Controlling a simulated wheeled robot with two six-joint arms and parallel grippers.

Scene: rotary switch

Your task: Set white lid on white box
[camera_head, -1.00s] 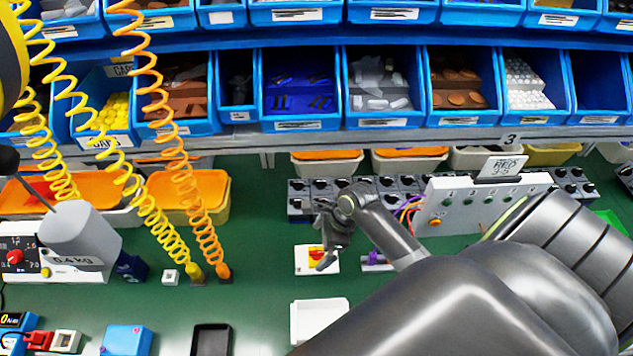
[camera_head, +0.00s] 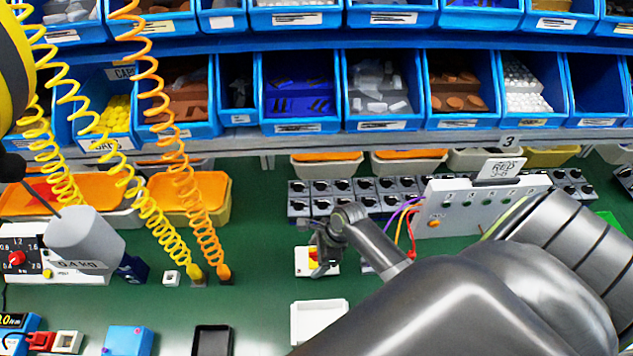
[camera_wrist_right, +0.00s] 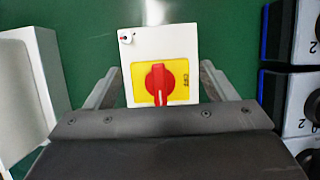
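The white lid (camera_head: 303,262) lies on the green bench, with a yellow plate and a red rotary knob (camera_wrist_right: 158,82) on it. In the right wrist view the lid (camera_wrist_right: 160,42) sits between the two fingers of my right gripper (camera_wrist_right: 162,70). The fingers are open, one on each side, with a narrow gap visible at the tips. In the head view my right gripper (camera_head: 322,262) is over the lid and partly hides it. The open white box (camera_head: 318,319) stands nearer than the lid; it also shows at the left in the wrist view (camera_wrist_right: 45,65). My left gripper is not in view.
Rows of dark switches (camera_head: 325,190) and a grey control panel (camera_head: 480,205) stand behind and right of the lid. Coiled yellow and orange hoses (camera_head: 208,240) hang to the left. A black tray (camera_head: 212,341) and blue box (camera_head: 127,340) lie at front left.

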